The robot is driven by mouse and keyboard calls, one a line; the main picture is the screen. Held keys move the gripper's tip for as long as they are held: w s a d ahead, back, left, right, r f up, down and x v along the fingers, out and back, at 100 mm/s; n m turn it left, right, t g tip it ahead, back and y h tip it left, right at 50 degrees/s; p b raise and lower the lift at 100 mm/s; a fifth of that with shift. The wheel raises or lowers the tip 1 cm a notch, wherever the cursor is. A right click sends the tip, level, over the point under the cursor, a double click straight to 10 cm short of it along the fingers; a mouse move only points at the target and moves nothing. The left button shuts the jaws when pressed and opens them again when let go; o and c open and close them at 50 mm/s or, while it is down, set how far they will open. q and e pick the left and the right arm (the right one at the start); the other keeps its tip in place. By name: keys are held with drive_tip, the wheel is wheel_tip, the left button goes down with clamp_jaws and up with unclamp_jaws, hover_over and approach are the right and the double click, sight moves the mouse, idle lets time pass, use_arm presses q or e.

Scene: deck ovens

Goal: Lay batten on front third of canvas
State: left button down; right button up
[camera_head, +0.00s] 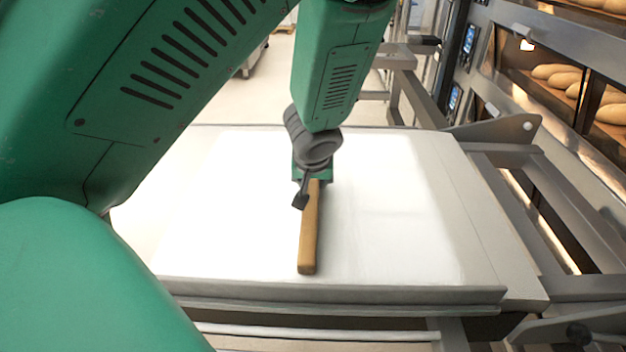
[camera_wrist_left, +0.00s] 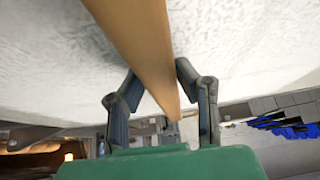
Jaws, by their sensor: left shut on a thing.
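The batten (camera_head: 309,238) is a light-brown wooden bar. It points toward the front edge of the white canvas (camera_head: 400,225) and shows over its middle. My left gripper (camera_head: 306,192) is shut on the batten near its far end. In the left wrist view the batten (camera_wrist_left: 135,35) runs between the two dark fingers of my left gripper (camera_wrist_left: 156,72), with the pale canvas (camera_wrist_left: 250,40) behind it. I cannot tell whether the batten touches the canvas. The far end of the batten is hidden by my gripper. My right gripper is not in view.
Deck ovens (camera_head: 540,60) with loaves (camera_head: 560,76) on their shelves stand at the right. A grey metal frame (camera_head: 510,180) lies between the canvas and the ovens. My green left arm covers the left of the view. The canvas surface right of the batten is clear.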

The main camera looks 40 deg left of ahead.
use_arm(q)
drive_tip(key=c, duration=1.2)
unclamp_jaws()
drive_tip(key=shift+f, duration=0.1)
drive_tip(key=shift+a+f, duration=0.1)
drive_tip(key=shift+a, duration=0.25)
drive_tip(key=shift+d, duration=0.15)
drive_tip(key=shift+s+d+r, duration=0.1)
drive_tip(key=shift+r, duration=0.4)
drive_tip(key=v, duration=1.1)
drive_tip(key=shift+d+r+p, duration=0.1)
drive_tip(key=shift+r+p, duration=0.15)
drive_tip(key=shift+p, duration=0.1)
